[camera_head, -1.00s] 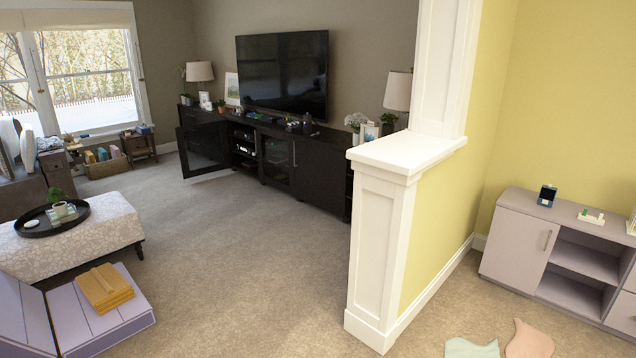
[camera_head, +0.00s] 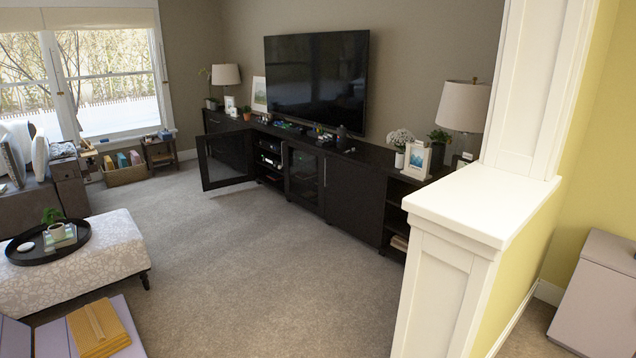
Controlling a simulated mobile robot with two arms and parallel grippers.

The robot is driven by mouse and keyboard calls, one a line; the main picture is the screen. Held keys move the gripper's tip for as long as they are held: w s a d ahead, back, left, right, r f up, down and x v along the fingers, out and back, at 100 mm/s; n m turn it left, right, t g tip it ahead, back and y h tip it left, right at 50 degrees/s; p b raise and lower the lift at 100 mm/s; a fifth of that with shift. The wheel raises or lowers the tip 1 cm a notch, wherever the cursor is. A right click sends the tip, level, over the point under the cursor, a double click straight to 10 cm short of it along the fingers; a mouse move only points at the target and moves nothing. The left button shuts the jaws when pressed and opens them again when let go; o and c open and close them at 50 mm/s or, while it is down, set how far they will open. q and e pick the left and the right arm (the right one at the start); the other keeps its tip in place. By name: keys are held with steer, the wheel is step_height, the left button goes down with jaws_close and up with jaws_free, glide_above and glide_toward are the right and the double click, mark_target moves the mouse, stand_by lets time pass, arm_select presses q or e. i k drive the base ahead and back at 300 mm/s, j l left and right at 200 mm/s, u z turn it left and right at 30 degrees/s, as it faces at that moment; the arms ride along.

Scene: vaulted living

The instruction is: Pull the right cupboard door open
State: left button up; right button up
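A long black media cabinet (camera_head: 352,200) stands along the far wall under the TV. Its left glass door (camera_head: 226,160) stands swung open into the room. A glass door (camera_head: 304,177) near the middle looks shut, and a solid dark door to its right, with a vertical handle (camera_head: 325,168), is shut. A lilac cabinet (camera_head: 597,305) is cut off at the right edge, behind the half wall. I cannot tell which cupboard the task means. Neither of my grippers is in view.
A white-capped half wall (camera_head: 470,215) with a column stands close on the right. A patterned ottoman (camera_head: 90,258) with a black tray and a lilac piece with a yellow-brown stack (camera_head: 97,328) are at left. Open carpet (camera_head: 260,270) lies between.

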mark_target(355, 193)
steer(key=i+j+u, duration=0.1)
steer(key=i+u, duration=0.15)
steer(key=i, duration=0.5)
steer(key=i+u, duration=0.25)
steer(key=i, duration=0.55)
steer(key=i+l+u, duration=0.25)
steer(key=i, duration=0.5)
